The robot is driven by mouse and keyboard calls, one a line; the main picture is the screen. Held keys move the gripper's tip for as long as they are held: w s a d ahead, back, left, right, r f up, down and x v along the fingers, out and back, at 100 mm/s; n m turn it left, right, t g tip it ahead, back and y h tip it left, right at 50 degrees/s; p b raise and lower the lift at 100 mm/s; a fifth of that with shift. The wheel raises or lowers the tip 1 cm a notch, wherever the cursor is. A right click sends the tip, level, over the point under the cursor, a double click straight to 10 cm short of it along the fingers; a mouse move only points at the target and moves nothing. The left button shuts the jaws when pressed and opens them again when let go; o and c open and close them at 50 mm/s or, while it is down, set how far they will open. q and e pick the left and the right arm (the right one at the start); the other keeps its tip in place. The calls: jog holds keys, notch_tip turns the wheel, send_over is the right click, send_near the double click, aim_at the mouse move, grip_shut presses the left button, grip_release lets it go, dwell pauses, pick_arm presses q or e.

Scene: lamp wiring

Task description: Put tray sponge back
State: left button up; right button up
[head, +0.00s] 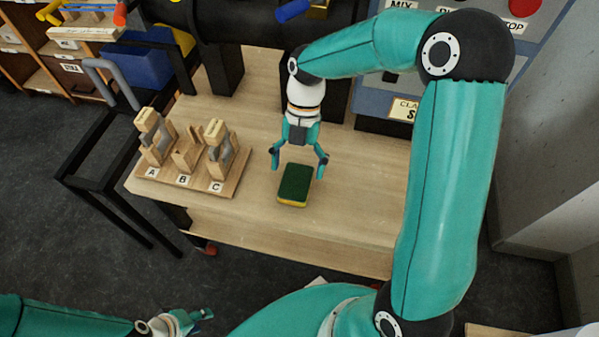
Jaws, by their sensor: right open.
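A sponge (294,184), dark green on top and yellow below, lies flat on the wooden table (355,200) near its front edge. My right gripper (298,172) is open above the sponge, with one finger on each side of it in the picture. I cannot tell how high it is above the sponge. My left gripper (205,315) is low at the bottom left, away from the table, and its fingers are too small to read. No tray is clearly seen.
A wooden rack (190,184) with slots labelled A, B and C stands left of the sponge, holding wood and grey pieces. A dark frame with a grey handle (110,80) stands further left. A panel with buttons (480,35) is behind right. Bare tabletop lies right of the sponge.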

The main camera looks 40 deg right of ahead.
aim_at(299, 170)
jog(key=shift+v, duration=1.8)
jog(key=shift+a+p, duration=0.1)
jog(key=shift+p, duration=0.25)
